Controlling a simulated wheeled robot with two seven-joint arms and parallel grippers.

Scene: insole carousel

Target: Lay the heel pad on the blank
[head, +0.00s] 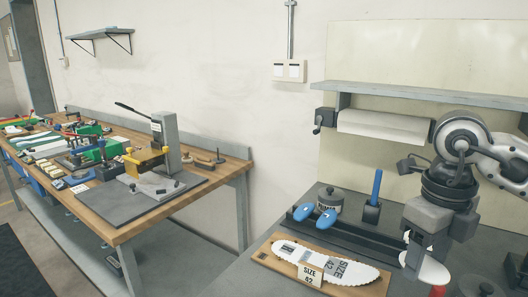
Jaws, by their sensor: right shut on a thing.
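The blank (300,256) is a long white insole shape with dark size print. It lies flat on a wooden board (353,288) in the lower middle of the head view, with a "SIZE 42" card at the board's front. My right gripper (426,262) points down just right of the blank's right end. It is shut on a white rounded piece, which looks like the heel pad (436,273). The fingers hide part of the pad. The pad is apart from the blank in the picture; its exact height is hard to tell. My left gripper is not in view.
Behind the blank are two blue oval pieces (327,219) by a black rail (358,233), a grey pot (330,199) and a blue stick (376,184) in a black block. A red object (437,291) sits below the pad. A cluttered wooden bench (128,226) stands left.

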